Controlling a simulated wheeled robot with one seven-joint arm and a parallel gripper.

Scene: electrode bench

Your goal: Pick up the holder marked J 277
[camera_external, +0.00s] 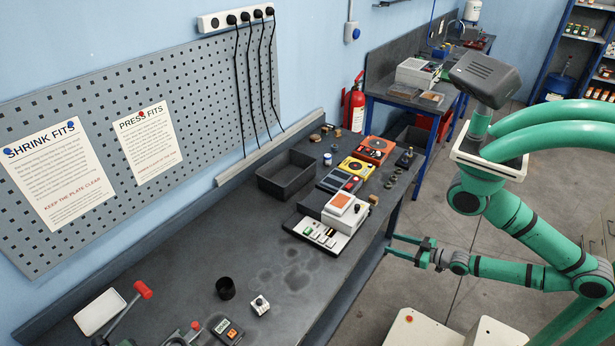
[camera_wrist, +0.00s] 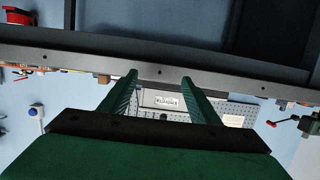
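I cannot read the marking J 277 on anything, so I cannot tell which item is that holder. A small white block with a dark top (camera_external: 260,305) stands on the near part of the bench, right of a dark cup (camera_external: 225,289). Several small fittings stand at the bench's far end, among them a dark one (camera_external: 404,158). My gripper (camera_external: 388,246) is off the bench's right edge, its fingers pointing toward the bench. In the wrist view my gripper (camera_wrist: 160,79) has its two fingers apart with nothing between them.
On the bench (camera_external: 190,270) stand a white instrument (camera_external: 343,212), a yellow device (camera_external: 356,168), an orange device (camera_external: 375,148), an empty dark tray (camera_external: 287,175) and a red-handled press (camera_external: 143,290). The bench edge (camera_wrist: 230,75) crosses the wrist view. The bench's middle is largely clear.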

